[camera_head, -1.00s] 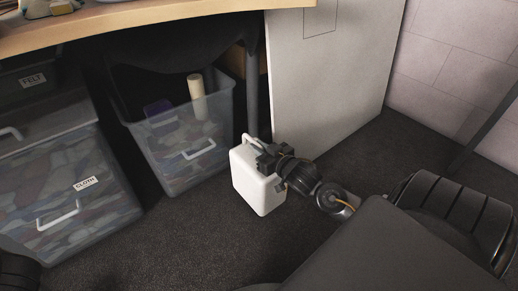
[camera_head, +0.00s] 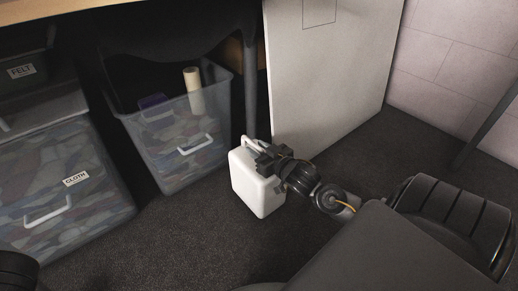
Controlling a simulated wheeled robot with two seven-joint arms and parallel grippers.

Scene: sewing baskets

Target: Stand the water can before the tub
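The white water can (camera_head: 250,183) is upright in the middle of the camera_head view, with its handle at the top. My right gripper (camera_head: 262,153) is at that handle and appears shut on it; the fingertips are partly hidden. I cannot tell for sure whether the can's base touches the floor. The clear tub (camera_head: 172,160) stands under the table, left of and behind the can. It holds a cream roll and patterned cloth, and has a light handle on its front. My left gripper is not in view; only a dark part of mine shows at the bottom left corner.
A table leg (camera_head: 250,90) and a pale panel (camera_head: 325,80) rise behind the can. Dark carpet (camera_head: 165,240) is free in front of the tub.

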